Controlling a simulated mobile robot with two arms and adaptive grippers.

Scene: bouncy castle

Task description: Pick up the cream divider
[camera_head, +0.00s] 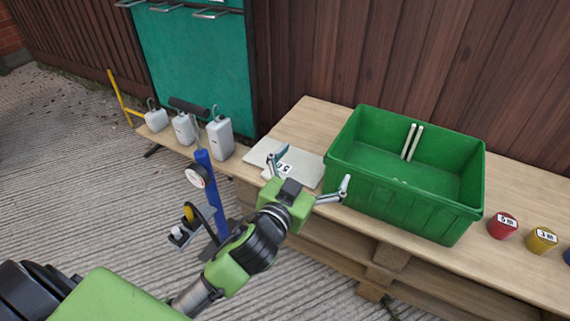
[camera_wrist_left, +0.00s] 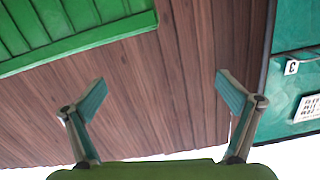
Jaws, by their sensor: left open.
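The cream divider (camera_head: 311,170) looks like a flat pale panel lying on the wooden bench, just left of the green crate (camera_head: 400,205). A small white label with dark marks shows near its middle. My left gripper (camera_head: 310,176) is open, its fingers spread, and it covers part of the panel's near side in the head view. I cannot tell its height above the panel. In the left wrist view the open fingers (camera_wrist_left: 162,95) have nothing between them, and the divider does not show. My right gripper is not in view.
Two cream upright strips (camera_head: 412,142) stand on the crate's inner back wall. A red pot (camera_head: 503,225) and a yellow pot (camera_head: 542,240) sit to its right. Grey weights (camera_head: 219,138) and a blue post (camera_head: 212,190) stand left. A wooden fence (camera_head: 330,50) closes the back.

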